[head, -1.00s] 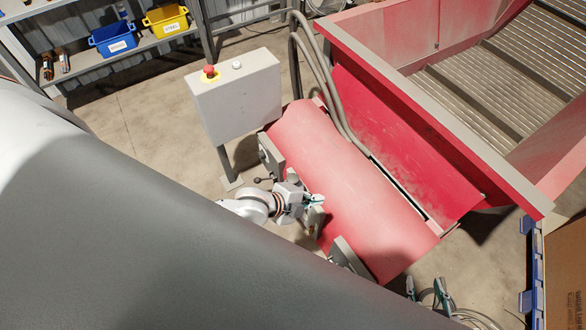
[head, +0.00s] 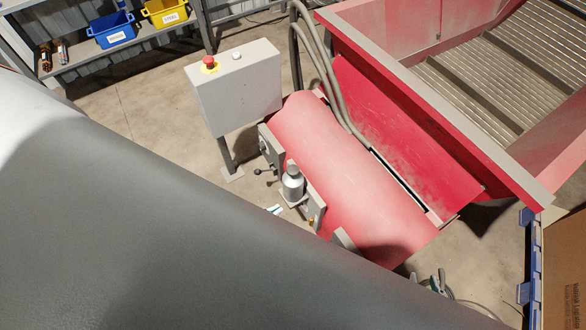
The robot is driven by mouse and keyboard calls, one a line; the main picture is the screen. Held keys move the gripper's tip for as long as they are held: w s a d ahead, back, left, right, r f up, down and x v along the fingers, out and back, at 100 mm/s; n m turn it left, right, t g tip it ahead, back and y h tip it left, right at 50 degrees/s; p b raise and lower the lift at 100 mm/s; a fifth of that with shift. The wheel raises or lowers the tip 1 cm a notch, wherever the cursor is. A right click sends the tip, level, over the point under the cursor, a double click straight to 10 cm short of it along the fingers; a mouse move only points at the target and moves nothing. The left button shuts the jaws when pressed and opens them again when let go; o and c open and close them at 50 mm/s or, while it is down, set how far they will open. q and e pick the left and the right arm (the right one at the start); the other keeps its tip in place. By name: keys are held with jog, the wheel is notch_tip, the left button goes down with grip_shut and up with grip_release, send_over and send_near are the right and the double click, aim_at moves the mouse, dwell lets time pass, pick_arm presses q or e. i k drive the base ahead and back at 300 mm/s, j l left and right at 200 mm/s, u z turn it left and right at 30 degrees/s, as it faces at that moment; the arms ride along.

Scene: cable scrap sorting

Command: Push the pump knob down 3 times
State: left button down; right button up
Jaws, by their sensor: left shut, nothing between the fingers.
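The pump (head: 293,186) is a small silver-grey cylinder standing upright on a bracket at the near side of the red curved cover. Its rounded grey knob (head: 291,168) is on top, with nothing over it. My left gripper (head: 274,210) shows only as small pale and teal fingertips, low and to the left of the pump, apart from it. The fingers are shut and empty; the rest of that arm is hidden behind the large grey shape in the foreground.
A grey control box (head: 238,92) with a red button (head: 209,62) stands on a post left of the red cover (head: 345,175). A lever (head: 262,172) sticks out left of the pump. Blue (head: 112,32) and yellow (head: 166,14) bins sit on a shelf at upper left.

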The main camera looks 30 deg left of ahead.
aim_at(292, 170)
jog(key=k+l+u, duration=0.15)
jog(key=l, duration=0.15)
jog(key=k+l+u, duration=0.15)
jog(key=l+u, duration=0.2)
jog(key=l, duration=0.3)
jog(key=l+u, duration=0.15)
jog(key=l, duration=0.4)
jog(key=i+l+u, duration=0.3)
jog(key=l, duration=0.25)
jog(key=i+l+u, duration=0.15)
jog(key=l, duration=0.15)
